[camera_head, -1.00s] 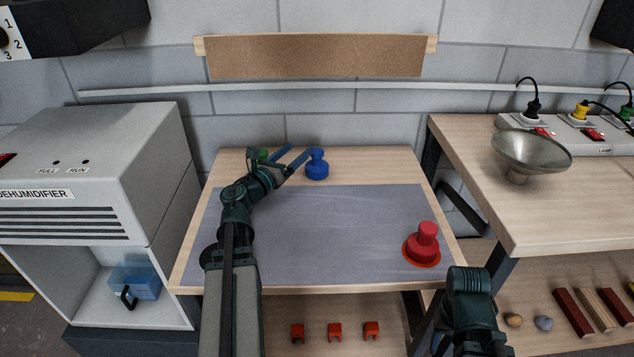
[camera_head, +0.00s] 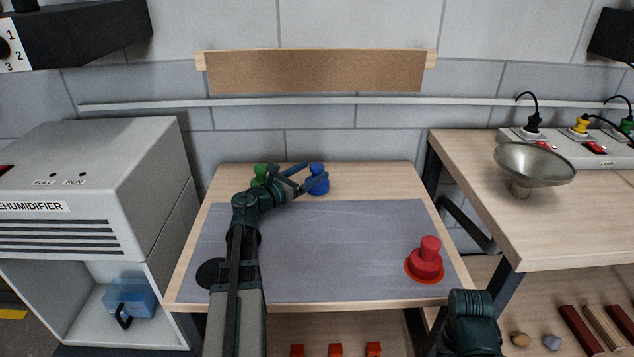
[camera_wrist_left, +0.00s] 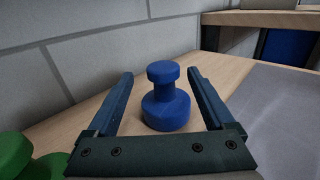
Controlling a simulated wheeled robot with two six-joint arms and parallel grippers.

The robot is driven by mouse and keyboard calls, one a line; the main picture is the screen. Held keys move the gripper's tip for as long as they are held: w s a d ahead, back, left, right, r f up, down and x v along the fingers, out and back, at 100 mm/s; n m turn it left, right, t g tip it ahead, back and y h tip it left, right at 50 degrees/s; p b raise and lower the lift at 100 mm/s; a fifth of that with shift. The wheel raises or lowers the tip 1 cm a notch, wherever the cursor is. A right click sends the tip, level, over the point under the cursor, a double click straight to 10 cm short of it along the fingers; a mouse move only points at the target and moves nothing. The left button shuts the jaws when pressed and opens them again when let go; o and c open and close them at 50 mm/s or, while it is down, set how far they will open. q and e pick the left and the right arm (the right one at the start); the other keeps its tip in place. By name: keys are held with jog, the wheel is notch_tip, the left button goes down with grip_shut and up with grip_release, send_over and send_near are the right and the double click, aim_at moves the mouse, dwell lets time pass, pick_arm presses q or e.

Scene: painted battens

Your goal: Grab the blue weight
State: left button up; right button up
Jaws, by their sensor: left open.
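The blue weight (camera_head: 318,180) stands upright at the back of the wooden table, behind the grey mat. My left gripper (camera_head: 316,171) is open beside it, its fingers reaching toward it from the left. In the left wrist view the blue weight (camera_wrist_left: 166,98) stands between the two open fingers of my left gripper (camera_wrist_left: 160,78), with gaps on both sides. It is not gripped. My right arm shows at the lower right of the head view, but its gripper cannot be made out.
A green weight (camera_head: 260,174) stands left of the blue one, partly behind my left arm; it also shows in the wrist view (camera_wrist_left: 30,160). A red weight (camera_head: 426,262) stands on the mat's (camera_head: 340,250) right front. The wall is close behind the table.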

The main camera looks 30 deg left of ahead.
pick_arm(q)
jog(key=shift+w+d, duration=0.1)
jog(key=shift+w, duration=0.15)
jog(key=x, duration=0.5)
jog(key=shift+d+r, duration=0.15)
grip_shut()
dwell(0.4)
